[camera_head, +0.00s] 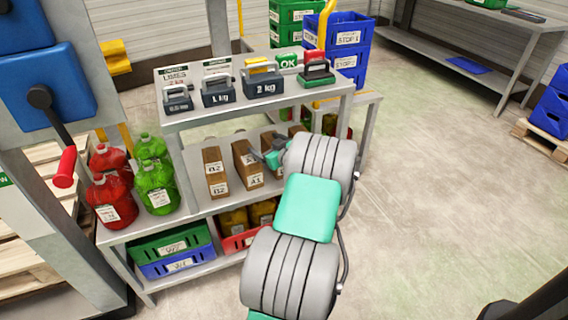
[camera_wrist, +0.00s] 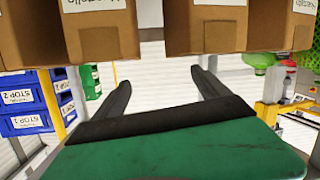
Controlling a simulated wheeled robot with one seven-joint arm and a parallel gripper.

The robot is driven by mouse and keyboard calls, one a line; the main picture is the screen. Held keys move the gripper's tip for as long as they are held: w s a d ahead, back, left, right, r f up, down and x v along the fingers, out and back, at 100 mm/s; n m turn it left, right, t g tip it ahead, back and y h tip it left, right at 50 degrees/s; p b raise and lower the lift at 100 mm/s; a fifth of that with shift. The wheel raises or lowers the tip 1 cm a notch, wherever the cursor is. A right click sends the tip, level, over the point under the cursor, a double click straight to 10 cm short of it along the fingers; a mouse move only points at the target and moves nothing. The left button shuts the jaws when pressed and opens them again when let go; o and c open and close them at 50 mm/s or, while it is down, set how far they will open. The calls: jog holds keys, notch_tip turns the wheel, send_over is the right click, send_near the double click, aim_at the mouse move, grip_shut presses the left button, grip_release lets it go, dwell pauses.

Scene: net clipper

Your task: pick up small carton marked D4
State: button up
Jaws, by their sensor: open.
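Several small brown cartons stand in a row on the middle shelf. The leftmost (camera_head: 215,172) has a label that may read 112 or D12. The one beside it (camera_head: 247,165) seems to be marked A1. More cartons are partly hidden behind my arm, and I cannot read D4 on any. In the wrist view, which looks inverted, two cartons show close at the top, one left (camera_wrist: 100,35) and one right (camera_wrist: 205,30), with a gap between them. My gripper (camera_head: 272,158) is by the cartons. Its two fingers (camera_wrist: 160,82) are apart with nothing between them.
Weights marked in kg (camera_head: 218,91) stand on the top shelf (camera_head: 200,118) above. Red bottles (camera_head: 113,200) and green bottles (camera_head: 156,187) are left of the cartons. Crates (camera_head: 172,250) sit below. Blue crates (camera_head: 347,38) stand behind. Open floor (camera_head: 450,190) lies to the right.

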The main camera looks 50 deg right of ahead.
jog(key=shift+m+t+h, duration=0.4)
jog(key=shift+m+h, duration=0.2)
jog(key=shift+h, duration=0.1)
jog(key=s+d+f, duration=0.1)
jog(key=s+d+b, duration=0.1)
jog(key=shift+s+d+f, duration=0.35)
jog(key=shift+s+d+f+m+t+h+b, duration=0.2)
jog(key=shift+s+f+m+h+b, duration=0.1)
jog(key=shift+s+f+m+h, duration=0.25)
jog(key=shift+s+d+f+m+t+h+b, duration=0.1)
jog(key=shift+s+f+m+t+h+b, duration=0.2)
jog(key=shift+s+f+m, duration=0.35)
jog(key=b+x, duration=0.1)
jog(key=x, duration=0.5)
jog(key=shift+w+d+f, duration=0.1)
jog(key=shift+w+d, duration=0.05)
jog(key=shift+d, duration=0.1)
jog(key=shift+w+d, duration=0.25)
jog(key=shift+w, duration=0.1)
jog(key=shift+c, duration=0.5)
grip_shut()
jog(key=shift+r, duration=0.35)
